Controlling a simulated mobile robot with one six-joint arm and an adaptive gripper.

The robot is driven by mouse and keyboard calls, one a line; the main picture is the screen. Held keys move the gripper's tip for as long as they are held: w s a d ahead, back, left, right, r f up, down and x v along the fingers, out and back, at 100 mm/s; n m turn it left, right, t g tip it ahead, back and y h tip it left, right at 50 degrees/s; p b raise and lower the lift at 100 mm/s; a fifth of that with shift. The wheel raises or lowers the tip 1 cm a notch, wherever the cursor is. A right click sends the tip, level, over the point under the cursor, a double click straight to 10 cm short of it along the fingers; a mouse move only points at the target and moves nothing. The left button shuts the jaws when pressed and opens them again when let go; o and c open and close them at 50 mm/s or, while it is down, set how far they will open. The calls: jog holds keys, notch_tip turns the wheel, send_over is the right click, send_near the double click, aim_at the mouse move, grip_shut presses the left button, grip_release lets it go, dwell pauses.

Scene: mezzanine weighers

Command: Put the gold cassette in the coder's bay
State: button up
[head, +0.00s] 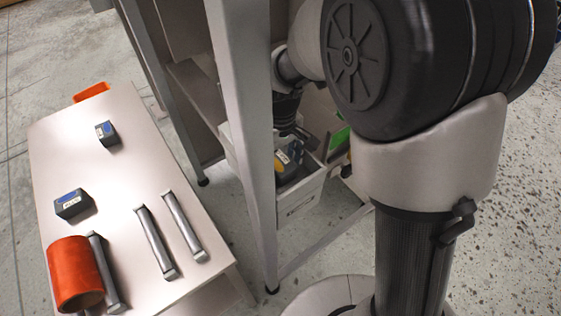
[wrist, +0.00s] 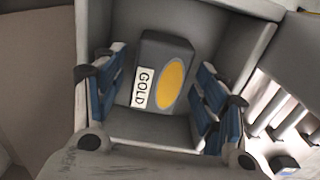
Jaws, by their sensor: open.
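The gold cassette (wrist: 163,78) is a dark grey block with a yellow oval and a white label reading GOLD. In the wrist view it stands inside a light grey walled compartment. In the head view the cassette (head: 281,159) shows partly in a white bin (head: 300,199) under the steel frame. My gripper (wrist: 160,98) is open, its blue-padded fingers on either side of the cassette with gaps visible. In the head view my gripper (head: 294,134) is over the bin, partly hidden by the frame and arm. I cannot pick out the coder's bay.
A low table (head: 115,170) at left carries two blue-marked cassettes, (head: 106,133) and (head: 71,204), several grey bars (head: 155,241) and a red-orange roll (head: 75,273). A frame leg (head: 245,130) stands close beside the bin. An orange container (head: 91,92) is behind the table.

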aim_at(281, 163)
notch_tip(281, 163, up, 10)
jog(key=p, duration=0.3)
jog(key=s+d+r+m+t, duration=0.2)
jog(key=s+d+r+m, duration=0.1)
jog(key=s+d+r, duration=0.4)
jog(key=s+d+r+m+t, duration=0.1)
jog(key=s+d+m, duration=0.1)
jog(key=s, duration=0.4)
jog(key=s+d+r+m+t, duration=0.1)
jog(key=s+d, duration=0.2)
jog(key=s, duration=0.3)
jog(key=shift+s+d+r+m+t, duration=0.25)
jog(key=shift+s+d+m+t, duration=0.05)
jog(key=shift+m, duration=0.1)
jog(key=shift+c, duration=0.4)
